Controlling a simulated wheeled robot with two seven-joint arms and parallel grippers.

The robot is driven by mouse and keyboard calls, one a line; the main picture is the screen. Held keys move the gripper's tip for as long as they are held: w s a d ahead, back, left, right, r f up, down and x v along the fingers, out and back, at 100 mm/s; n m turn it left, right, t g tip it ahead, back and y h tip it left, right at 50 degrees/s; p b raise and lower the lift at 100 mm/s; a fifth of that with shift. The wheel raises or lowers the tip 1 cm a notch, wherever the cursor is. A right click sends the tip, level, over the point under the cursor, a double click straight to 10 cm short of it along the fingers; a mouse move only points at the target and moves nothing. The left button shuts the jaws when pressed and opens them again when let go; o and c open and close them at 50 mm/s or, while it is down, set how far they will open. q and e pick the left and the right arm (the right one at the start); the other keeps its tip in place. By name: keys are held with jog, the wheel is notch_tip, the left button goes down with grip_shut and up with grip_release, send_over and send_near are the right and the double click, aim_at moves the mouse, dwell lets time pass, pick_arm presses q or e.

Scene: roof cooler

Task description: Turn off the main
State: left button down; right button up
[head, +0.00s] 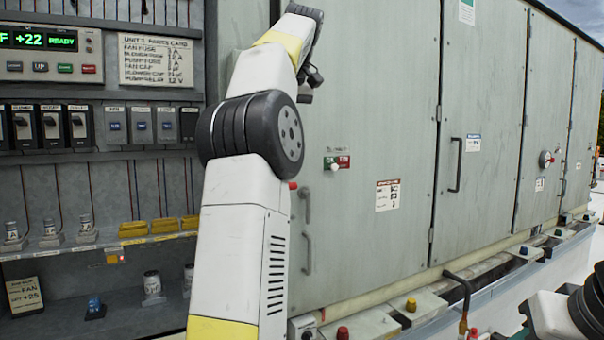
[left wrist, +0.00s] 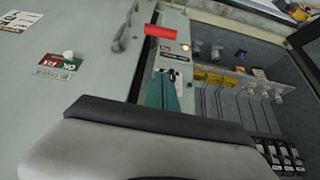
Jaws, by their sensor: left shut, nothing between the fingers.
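A red handle (left wrist: 160,31) shows in the left wrist view on the narrow post between the cabinet door and the open bay. A small red, white and green label (left wrist: 175,57) and a lit amber lamp (left wrist: 186,47) sit beside it. In the head view my left arm hides most of this post; only a small red end (head: 292,185) shows at the arm's right edge. My left gripper (left wrist: 168,74) is shut and empty, its tips appearing near the label, apart from the red handle. I cannot tell the handle's setting. My right gripper is out of view.
A white knob (head: 334,165) on a red and green plate is on the closed door (head: 380,110). Door handles (head: 307,230) stick out below. The open bay has a green display (head: 40,39), breakers (head: 50,125) and a shelf (head: 60,248). Colored caps (head: 411,305) line the lower ledge.

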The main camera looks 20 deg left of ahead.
pick_arm(q)
jog(key=shift+a+r, duration=0.1)
dwell(0.4)
jog(key=shift+w+a+f, duration=0.25)
jog(key=shift+f, duration=1.65)
jog(key=shift+w+a+f, duration=0.2)
jog(key=shift+a+f, duration=0.05)
jog(key=shift+f, duration=1.7)
jog(key=shift+w+a+f, duration=0.25)
jog(key=shift+f, duration=1.65)
